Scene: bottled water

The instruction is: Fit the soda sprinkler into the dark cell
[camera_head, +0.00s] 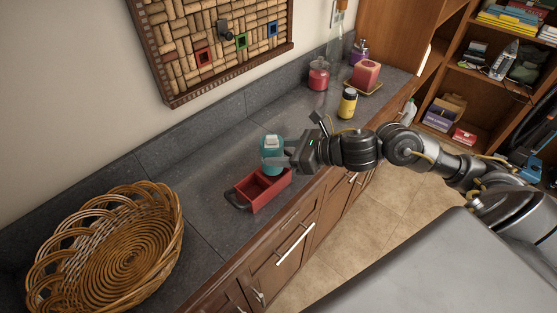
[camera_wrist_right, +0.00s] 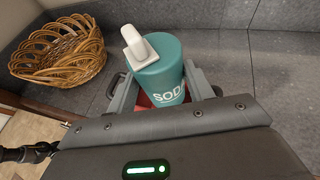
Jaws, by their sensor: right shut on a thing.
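The soda sprinkler (camera_head: 272,160) is a teal bottle with a white top, upright above the far end of the red caddy. My right gripper (camera_head: 283,161) is shut on it from the right side. In the right wrist view the sprinkler (camera_wrist_right: 162,75) sits between the two fingers, its "SODA" lettering partly cut off. The red caddy (camera_head: 258,196) has a dark handle, a divider and open cells. The gripper and bottle hide part of its far end, and I cannot tell whether the sprinkler's base is inside a cell. My left gripper is not in view.
A wicker basket (camera_head: 105,255) stands at the left of the grey counter (camera_head: 200,215). Bare counter lies between basket and caddy.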

